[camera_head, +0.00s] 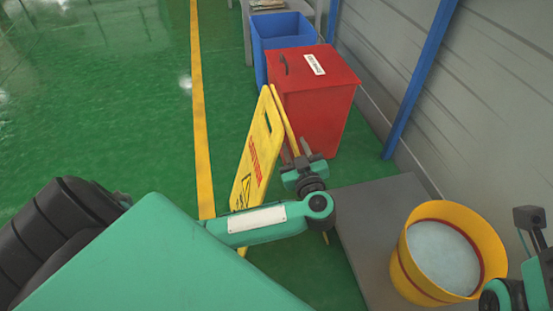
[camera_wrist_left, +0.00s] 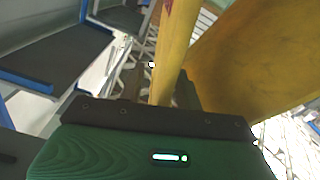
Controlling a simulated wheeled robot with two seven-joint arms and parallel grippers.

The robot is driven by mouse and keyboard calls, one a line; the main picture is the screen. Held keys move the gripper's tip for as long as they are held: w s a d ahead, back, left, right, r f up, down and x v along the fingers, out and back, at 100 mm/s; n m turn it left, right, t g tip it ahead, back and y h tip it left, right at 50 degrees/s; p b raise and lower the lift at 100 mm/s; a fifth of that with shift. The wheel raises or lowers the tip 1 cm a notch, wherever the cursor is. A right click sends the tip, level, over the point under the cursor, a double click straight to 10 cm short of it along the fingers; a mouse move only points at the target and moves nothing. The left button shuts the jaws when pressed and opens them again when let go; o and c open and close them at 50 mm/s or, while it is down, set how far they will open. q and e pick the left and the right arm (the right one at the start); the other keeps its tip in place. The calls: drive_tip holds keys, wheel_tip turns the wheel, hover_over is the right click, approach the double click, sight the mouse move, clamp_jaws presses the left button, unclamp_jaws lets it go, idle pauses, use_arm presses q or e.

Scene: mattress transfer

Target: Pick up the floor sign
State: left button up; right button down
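The yellow floor sign (camera_head: 256,150) stands as a folded A-frame on the green floor, beside a red bin. Its front panel has red lettering and a black symbol. My left gripper (camera_head: 295,149) is at the sign's right-hand rear panel, with its fingers apart. In the left wrist view, a narrow yellow edge of the sign (camera_wrist_left: 174,45) runs down between the two dark fingers (camera_wrist_left: 158,88), and a wide yellow panel fills the upper right. Firm contact cannot be seen. My right gripper (camera_head: 530,217) is partly in view at the right edge; its fingers cannot be made out.
The red bin (camera_head: 322,105) with a white label stands just behind the sign, and a blue bin (camera_head: 285,32) behind that. A yellow bucket (camera_head: 404,268) stands on a grey platform (camera_head: 362,222) at right. A grey wall bounds the right. Open floor lies left.

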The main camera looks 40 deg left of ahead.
use_arm(q)
drive_tip(key=shift+w+a, duration=0.2)
drive_tip(key=shift+a, duration=0.05)
clamp_jaws()
idle(1.4)
